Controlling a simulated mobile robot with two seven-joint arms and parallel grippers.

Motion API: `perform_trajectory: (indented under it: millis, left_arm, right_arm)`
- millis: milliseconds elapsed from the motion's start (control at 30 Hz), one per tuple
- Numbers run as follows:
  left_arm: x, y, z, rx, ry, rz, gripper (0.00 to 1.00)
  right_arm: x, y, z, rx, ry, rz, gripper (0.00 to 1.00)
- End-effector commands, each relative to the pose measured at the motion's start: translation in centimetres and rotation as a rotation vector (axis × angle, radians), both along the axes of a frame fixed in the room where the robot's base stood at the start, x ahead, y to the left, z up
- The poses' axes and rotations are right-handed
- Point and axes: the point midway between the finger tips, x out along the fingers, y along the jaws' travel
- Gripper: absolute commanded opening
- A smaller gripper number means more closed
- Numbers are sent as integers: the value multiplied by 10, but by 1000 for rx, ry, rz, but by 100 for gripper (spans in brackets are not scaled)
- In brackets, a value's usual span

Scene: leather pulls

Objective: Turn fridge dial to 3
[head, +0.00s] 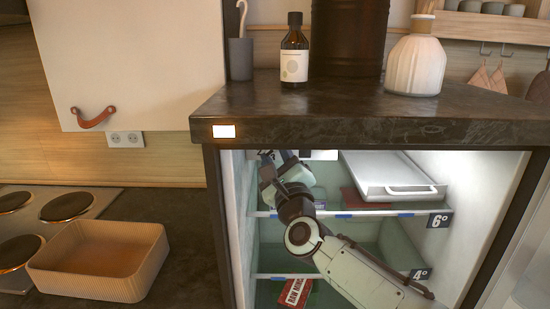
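The open fridge (236,192) stands under a dark counter, with its lit inside showing pale green walls. My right arm reaches in from the lower right. My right gripper (268,160) is at the upper left inside the fridge, close to the left wall and just below the top. Its fingers are small and partly in shadow, so I cannot tell if they are open or shut. A small white block (322,155) shows at the top, right of the gripper. I cannot make out the dial or its numbers. My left gripper is not in view.
A white tray (385,175) sits on the upper shelf, labelled 6° (439,219). A red pack (293,293) lies lower, near the 4° label (420,274). A bottle (294,52) and white vase (416,62) stand on the dark counter (350,112). A ribbed basket (97,262) sits left.

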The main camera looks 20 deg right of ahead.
Motion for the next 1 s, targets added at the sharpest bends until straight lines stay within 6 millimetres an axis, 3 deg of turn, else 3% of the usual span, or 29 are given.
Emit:
perform_trajectory:
  millis: [500, 1000]
  left_arm:
    - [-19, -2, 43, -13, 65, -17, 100]
    - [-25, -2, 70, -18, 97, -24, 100]
  right_arm:
    - [-1, -3, 10, -446, 129, 1, 8]
    - [-1, -3, 10, -659, 188, 0, 8]
